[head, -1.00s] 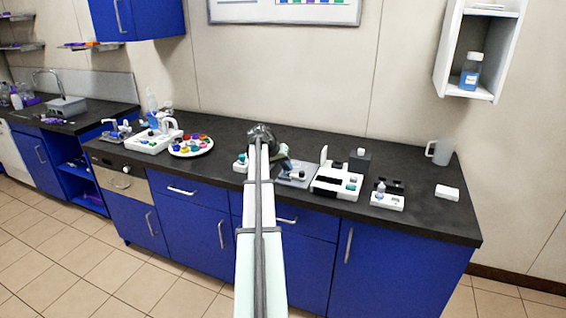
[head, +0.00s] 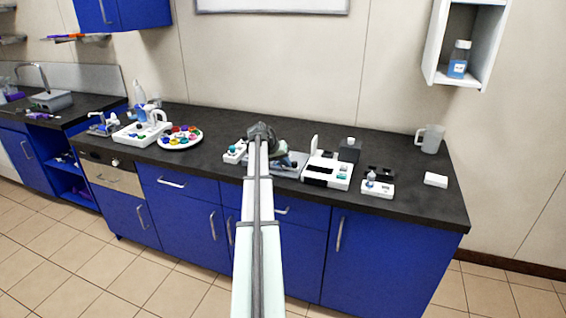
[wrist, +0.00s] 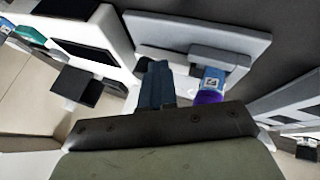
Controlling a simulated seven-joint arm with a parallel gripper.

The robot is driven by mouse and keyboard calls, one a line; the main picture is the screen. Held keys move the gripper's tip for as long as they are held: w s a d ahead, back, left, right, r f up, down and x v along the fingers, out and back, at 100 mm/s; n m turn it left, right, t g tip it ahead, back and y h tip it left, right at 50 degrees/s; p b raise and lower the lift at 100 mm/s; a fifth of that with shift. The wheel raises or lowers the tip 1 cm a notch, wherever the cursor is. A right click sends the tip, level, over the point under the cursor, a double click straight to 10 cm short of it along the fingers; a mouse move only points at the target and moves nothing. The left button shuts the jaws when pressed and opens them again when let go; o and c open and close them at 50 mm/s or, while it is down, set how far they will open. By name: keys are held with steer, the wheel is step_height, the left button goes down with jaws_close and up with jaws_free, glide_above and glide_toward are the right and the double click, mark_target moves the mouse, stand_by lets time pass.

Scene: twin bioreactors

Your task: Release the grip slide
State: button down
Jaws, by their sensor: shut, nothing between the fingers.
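My gripper (wrist: 157,85) is shut and empty in the wrist view, its dark blue-grey fingers close together. Just beyond and beside it lies a light grey plate fixture (wrist: 160,27) with a darker grey block (wrist: 217,57) on it. A small tube with a blue label (wrist: 212,80) and purple cap stands against that block, right of the fingers and apart from them. I cannot tell which part is the grip slide. In the head view the fixture (head: 297,160) shows on the bench, partly hidden by my arm, which makes the fingers hard to make out.
A white device (head: 341,170) with dark panels stands right of the fixture, with a dark box (head: 350,149) behind it. A small white tube holder (head: 378,189) is farther right. A round tray of coloured caps (head: 197,140) is left.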

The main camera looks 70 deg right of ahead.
steer(key=shift+s+a+r, duration=0.1)
steer(key=shift+s, duration=0.1)
steer(key=v, duration=0.9)
steer(key=shift+w+a+r, duration=0.15)
steer(key=shift+w+r, duration=0.1)
steer(key=shift+r, duration=0.05)
stand_by(0.5)
